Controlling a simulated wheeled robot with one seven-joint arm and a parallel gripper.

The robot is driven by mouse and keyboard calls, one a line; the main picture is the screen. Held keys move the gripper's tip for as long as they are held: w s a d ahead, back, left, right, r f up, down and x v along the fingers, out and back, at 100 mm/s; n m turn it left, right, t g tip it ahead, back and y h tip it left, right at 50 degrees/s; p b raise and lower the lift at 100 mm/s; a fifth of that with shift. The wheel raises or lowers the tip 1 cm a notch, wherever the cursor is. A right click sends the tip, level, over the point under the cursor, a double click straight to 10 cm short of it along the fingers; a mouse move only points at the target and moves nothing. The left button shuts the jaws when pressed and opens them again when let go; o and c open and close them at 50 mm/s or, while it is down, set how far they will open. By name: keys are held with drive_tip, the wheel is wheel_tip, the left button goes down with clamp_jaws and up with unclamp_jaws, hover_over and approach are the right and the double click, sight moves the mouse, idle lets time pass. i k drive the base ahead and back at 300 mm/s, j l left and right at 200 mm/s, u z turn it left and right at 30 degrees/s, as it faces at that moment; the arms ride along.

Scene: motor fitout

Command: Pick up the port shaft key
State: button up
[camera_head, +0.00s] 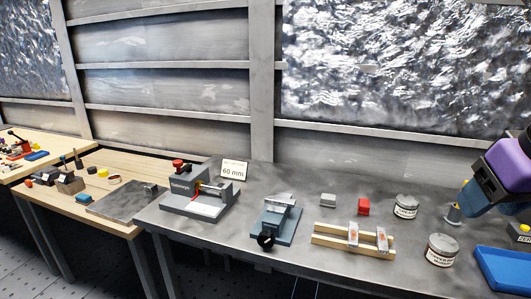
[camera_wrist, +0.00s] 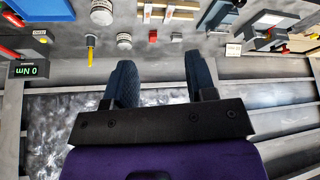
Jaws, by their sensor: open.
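I cannot tell for sure which piece is the port shaft key. Two small pieces with labels, one left (camera_head: 353,233) and one right (camera_head: 382,238), lie across two wooden rails (camera_head: 325,241) on the grey bench; their labels are too small to read. A grey block (camera_head: 328,200) and a red block (camera_head: 363,207) stand behind the rails. The red block also shows in the wrist view (camera_wrist: 153,35). My gripper (camera_wrist: 160,62) is open and empty, its dark fingers apart, away from the bench things. In the head view my purple arm end is at the right edge.
Two labelled tins (camera_head: 406,207) (camera_head: 442,250) and a blue tray (camera_head: 503,268) stand right of the rails. A blue fixture (camera_head: 277,222) and a grey vise-like fixture (camera_head: 199,195) with a 60 mm card (camera_head: 234,169) are left. A wooden table (camera_head: 75,175) adjoins. A ribbed wall stands behind.

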sight(285, 201)
drive_tip(key=i+j, duration=0.45)
drive_tip(key=j, duration=0.3)
drive_tip(key=i+j, duration=0.25)
drive_tip(key=j+z, duration=0.05)
drive_tip(key=j, duration=0.05)
